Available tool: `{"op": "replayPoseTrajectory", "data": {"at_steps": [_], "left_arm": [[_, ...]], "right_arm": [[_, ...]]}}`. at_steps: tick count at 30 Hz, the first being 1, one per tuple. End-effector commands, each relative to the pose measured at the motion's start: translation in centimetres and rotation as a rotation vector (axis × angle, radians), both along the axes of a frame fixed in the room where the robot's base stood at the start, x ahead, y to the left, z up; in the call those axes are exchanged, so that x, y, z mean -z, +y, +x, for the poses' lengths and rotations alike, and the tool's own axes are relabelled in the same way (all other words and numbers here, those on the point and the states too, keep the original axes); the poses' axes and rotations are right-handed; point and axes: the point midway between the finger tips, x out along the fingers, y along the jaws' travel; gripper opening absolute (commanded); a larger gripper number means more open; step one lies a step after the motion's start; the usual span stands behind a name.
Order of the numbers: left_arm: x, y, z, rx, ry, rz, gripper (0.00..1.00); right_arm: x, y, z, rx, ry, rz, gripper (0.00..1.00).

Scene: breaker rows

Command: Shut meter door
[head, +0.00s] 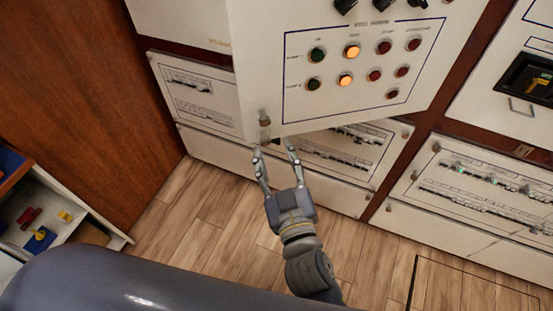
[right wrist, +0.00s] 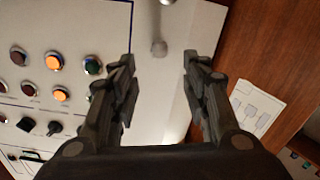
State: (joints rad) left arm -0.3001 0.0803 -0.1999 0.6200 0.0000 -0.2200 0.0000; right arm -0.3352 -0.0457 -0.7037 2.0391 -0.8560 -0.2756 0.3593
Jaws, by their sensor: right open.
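The white door (head: 250,60) with lamps, buttons and black knobs stands swung out from the cabinet, its lower edge over the breaker rows below. I take it to be the meter door; its hinge side is not clear. A small grey handle (head: 264,125) sits at its lower left corner. My right gripper (head: 273,147) is open and empty just below that corner, fingers pointing at the handle. In the right wrist view the handle (right wrist: 160,47) shows ahead between the open fingers, apparently not touched. My left gripper is not in view.
Breaker rows (head: 345,143) lie behind and below the door. Another panel with a black window (head: 528,77) is at the right. A wooden wall (head: 80,90) and an open shelf with small coloured parts (head: 40,238) are at the left. The plank floor (head: 190,215) is clear.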

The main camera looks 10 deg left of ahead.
Motion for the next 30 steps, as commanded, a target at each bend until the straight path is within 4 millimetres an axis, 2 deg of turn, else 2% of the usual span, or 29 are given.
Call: {"op": "replayPoseTrajectory", "data": {"at_steps": [4,14,17,20,23,27,29,30], "left_arm": [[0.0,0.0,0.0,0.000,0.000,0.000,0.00],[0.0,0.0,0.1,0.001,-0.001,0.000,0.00],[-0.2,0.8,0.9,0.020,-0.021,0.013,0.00],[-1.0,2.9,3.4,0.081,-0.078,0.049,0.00],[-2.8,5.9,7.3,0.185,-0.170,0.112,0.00],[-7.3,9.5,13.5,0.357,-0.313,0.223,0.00],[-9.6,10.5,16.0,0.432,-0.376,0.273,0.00],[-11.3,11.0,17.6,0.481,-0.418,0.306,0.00]], "right_arm": [[0.0,-0.4,-0.7,0.000,0.001,0.000,0.43],[0.1,-0.4,-0.8,0.000,0.000,-0.001,0.43],[1.6,-0.4,-0.7,-0.002,0.023,-0.015,0.43],[5.8,-0.4,-0.5,-0.007,0.085,-0.050,0.43],[12.4,-1.1,-0.6,-0.011,0.189,-0.101,0.43],[22.7,-3.2,-1.7,-0.004,0.357,-0.171,0.43],[26.9,-4.6,-2.5,0.003,0.432,-0.196,0.43],[29.6,-5.6,-3.2,0.011,0.481,-0.213,0.43]]}}
